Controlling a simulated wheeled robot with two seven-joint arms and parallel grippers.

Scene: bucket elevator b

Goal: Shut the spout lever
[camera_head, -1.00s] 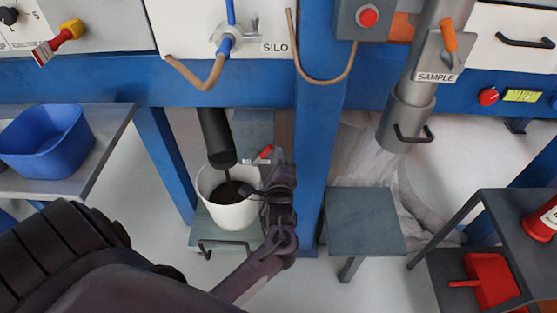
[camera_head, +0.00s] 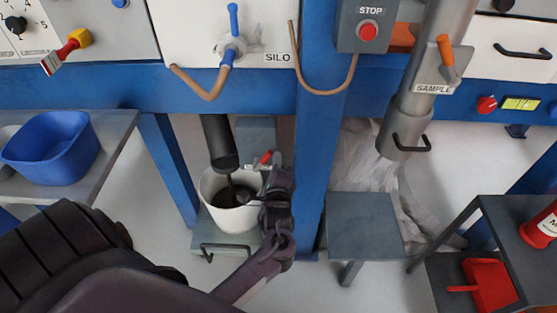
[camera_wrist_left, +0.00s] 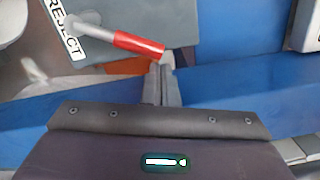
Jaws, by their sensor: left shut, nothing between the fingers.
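A lever with a red handle (camera_head: 264,157) sits on the grey plate beside the black spout (camera_head: 219,143). In the wrist view its red handle (camera_wrist_left: 138,45) points right, with a REJECT label (camera_wrist_left: 65,30) at its pivot side. A thin dark stream runs from the spout into the white bucket (camera_head: 216,188), which holds dark material. My left gripper (camera_head: 272,170) is just right of the bucket, close to the lever. In the wrist view its shut, empty fingers (camera_wrist_left: 164,68) are at the handle's free end; I cannot tell whether they touch. My right gripper is not in view.
A blue post (camera_head: 315,170) stands just right of my gripper. A second spout with an orange lever (camera_head: 446,52) is labelled SAMPLE. A blue tub (camera_head: 50,165) is on the left table, a small grey table (camera_head: 362,222) right of the post. A STOP button (camera_head: 368,32) is above.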

